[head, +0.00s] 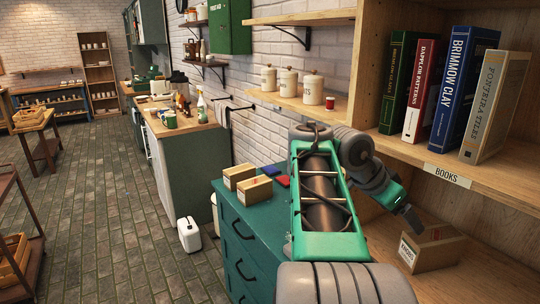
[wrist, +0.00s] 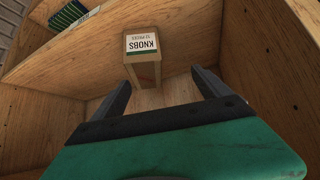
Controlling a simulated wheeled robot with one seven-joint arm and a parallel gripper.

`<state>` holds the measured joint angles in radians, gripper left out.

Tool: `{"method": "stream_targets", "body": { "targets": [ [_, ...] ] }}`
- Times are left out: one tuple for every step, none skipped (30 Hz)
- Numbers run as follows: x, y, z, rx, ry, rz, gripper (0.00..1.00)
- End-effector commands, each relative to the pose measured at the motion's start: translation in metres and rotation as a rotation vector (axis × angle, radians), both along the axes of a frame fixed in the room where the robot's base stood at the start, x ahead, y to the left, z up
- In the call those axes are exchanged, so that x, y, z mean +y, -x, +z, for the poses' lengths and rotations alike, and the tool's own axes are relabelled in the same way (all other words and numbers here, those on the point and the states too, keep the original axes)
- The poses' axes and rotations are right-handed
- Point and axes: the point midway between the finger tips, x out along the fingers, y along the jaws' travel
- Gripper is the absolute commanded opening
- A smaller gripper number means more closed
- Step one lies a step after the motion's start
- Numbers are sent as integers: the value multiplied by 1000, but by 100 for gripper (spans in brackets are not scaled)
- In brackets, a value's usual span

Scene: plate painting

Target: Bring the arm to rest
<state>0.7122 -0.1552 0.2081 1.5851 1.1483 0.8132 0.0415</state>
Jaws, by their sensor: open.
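My gripper (wrist: 162,92) is open, with its two dark fingers apart and nothing between the tips. It reaches into the lower bay of the wooden shelf unit (head: 480,275). A small cardboard box labelled KNOBS (wrist: 143,62) stands on the shelf board just ahead of the fingers, apart from them as far as I can tell. In the head view the cardboard box (head: 436,252) sits beside the gripper's end, and my arm is bent over the teal cabinet. The fingers are only partly visible there.
Several upright books (head: 462,85) stand on the shelf above, labelled BOOKS. Two cardboard boxes (head: 254,190) lie on the teal drawer cabinet (head: 235,232). White canisters (head: 312,90) stand on a wall shelf. A white jug (head: 189,235) is on the floor. The brick floor at left is mostly clear.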

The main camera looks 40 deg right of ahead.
Motion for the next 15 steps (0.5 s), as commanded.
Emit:
{"method": "stream_targets", "body": {
  "targets": [
    [22,-25,23,5,-38,117,87],
    [37,-40,26,14,-63,198,87],
    [58,-61,29,25,-92,317,87],
    [75,-78,32,33,-106,412,87],
    [92,-94,33,40,-117,511,87],
    [118,-114,37,48,-130,644,87],
    [140,-127,39,55,-141,746,87],
    [164,-139,40,64,-153,851,87],
    [198,-153,41,74,-168,989,87],
    [224,-160,41,83,-181,1092,87],
    [250,-165,41,90,-192,1193,87],
    [285,-168,39,103,-208,1323,87],
    [310,-168,37,111,-221,1414,87],
    [333,-167,36,118,-231,1499,87],
    [361,-162,32,129,-245,1601,87]
  ]
}}
